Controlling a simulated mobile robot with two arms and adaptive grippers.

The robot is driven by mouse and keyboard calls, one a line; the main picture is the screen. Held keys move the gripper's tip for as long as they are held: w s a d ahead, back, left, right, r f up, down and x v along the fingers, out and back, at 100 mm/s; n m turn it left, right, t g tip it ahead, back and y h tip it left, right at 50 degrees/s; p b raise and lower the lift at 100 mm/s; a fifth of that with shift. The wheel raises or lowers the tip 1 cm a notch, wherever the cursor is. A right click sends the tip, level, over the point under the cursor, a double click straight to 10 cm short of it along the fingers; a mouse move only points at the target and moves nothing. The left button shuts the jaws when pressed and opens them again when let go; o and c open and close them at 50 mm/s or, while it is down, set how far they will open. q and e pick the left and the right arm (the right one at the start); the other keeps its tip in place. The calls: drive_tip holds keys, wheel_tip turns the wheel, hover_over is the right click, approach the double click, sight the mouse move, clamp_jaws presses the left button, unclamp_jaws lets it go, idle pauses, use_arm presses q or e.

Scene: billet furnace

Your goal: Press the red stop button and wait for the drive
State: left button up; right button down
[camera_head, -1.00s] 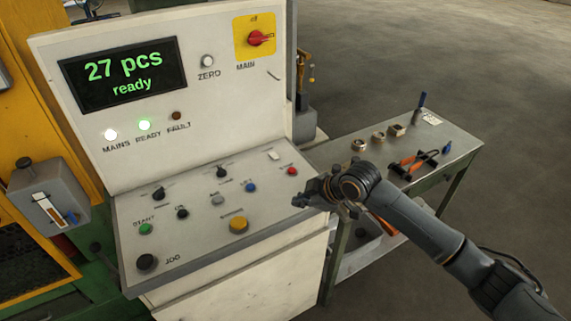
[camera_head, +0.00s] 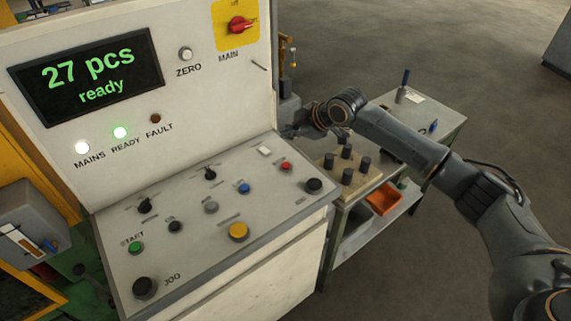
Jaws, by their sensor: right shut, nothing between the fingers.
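A small red button (camera_head: 286,167) sits near the far right of the sloping console panel (camera_head: 190,262). Its label is too small to read. My right gripper (camera_head: 288,131) is shut and empty, above and behind the red button in the picture, beside the panel's right edge and apart from the button. The display (camera_head: 90,78) reads "27 pcs ready". My left gripper is out of view.
The panel also carries a green START button (camera_head: 135,247), a yellow button (camera_head: 238,231), a blue button (camera_head: 244,188) and black knobs. A red MAIN switch (camera_head: 240,25) is above. A side table (camera_head: 445,120) at right holds a block with black pegs (camera_head: 350,180).

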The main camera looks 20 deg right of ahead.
drive_tip(key=f+b, duration=0.1)
drive_tip(key=b, duration=0.6)
hover_over(288, 166)
wheel_tip(288, 166, down, 6)
drive_tip(key=shift+r, duration=0.1)
drive_tip(key=shift+f, duration=0.95)
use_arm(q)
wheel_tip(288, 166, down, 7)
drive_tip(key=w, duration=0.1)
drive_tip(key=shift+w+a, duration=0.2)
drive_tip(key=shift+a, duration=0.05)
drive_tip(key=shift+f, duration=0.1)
use_arm(e)
drive_tip(key=shift+f, duration=0.15)
drive_tip(key=shift+f, duration=0.3)
